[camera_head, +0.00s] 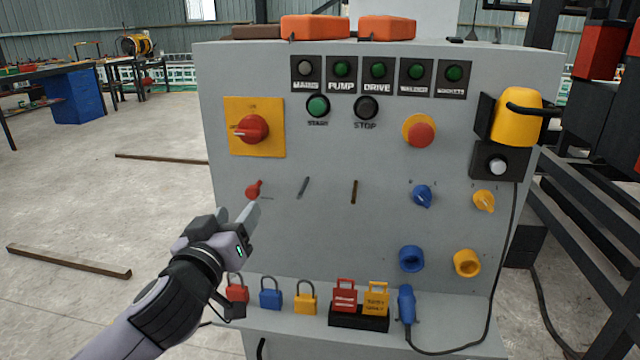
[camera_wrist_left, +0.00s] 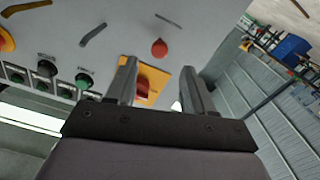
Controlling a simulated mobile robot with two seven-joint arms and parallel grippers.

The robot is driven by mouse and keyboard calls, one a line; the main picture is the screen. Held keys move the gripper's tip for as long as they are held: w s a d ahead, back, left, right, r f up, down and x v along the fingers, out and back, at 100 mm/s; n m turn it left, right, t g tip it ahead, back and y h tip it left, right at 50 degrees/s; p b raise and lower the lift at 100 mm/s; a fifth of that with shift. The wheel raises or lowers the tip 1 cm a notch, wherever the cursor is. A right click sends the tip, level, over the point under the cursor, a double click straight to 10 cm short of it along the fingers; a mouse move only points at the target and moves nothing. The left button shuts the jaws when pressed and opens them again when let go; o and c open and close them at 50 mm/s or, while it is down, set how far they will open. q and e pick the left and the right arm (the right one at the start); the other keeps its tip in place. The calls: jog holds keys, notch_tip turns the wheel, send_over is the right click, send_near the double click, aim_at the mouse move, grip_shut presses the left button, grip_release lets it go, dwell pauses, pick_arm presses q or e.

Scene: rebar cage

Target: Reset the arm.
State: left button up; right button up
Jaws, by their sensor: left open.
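My left gripper (camera_head: 237,212) is open and empty in front of the lower left of the grey control panel (camera_head: 330,240). Its fingers (camera_wrist_left: 160,72) also show apart in the left wrist view, with nothing between them in contact. A small red knob (camera_head: 254,188) is just above the fingertips in the head view and shows in the wrist view (camera_wrist_left: 159,47). The red rotary switch (camera_head: 252,129) on its yellow plate (camera_head: 270,148) is higher up. My right gripper is in neither view.
Padlocks in red (camera_head: 237,292), blue (camera_head: 270,297) and yellow (camera_head: 305,301) are along the panel's lower ledge. A blue plug (camera_head: 406,305) with a cable is further right. Orange cases (camera_head: 315,27) lie on top. Open floor (camera_head: 110,200) is left, with loose bars.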

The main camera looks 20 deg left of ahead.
pick_arm(q)
jog(key=s+d+f+m+g+h+p, duration=0.2)
jog(key=d+f+m+p, duration=0.1)
jog(key=f, duration=0.5)
jog(key=s+d+f+m+g+h+p, duration=0.2)
jog(key=d+f+p, duration=0.1)
jog(key=f, duration=0.4)
jog(key=s+d+f+m+g+h+p, duration=0.1)
jog(key=s+d+f+p, duration=0.1)
jog(key=s+f, duration=0.3)
jog(key=s+d+f+m+g+h+p, duration=0.1)
jog(key=s+d+f+m+g, duration=0.1)
jog(key=s+d+f, duration=0.2)
jog(key=s+f, duration=0.2)
jog(key=s, duration=0.2)
jog(key=shift+s+h+p, duration=0.25)
jog(key=shift+h+p, duration=0.05)
jog(key=shift+p, duration=0.05)
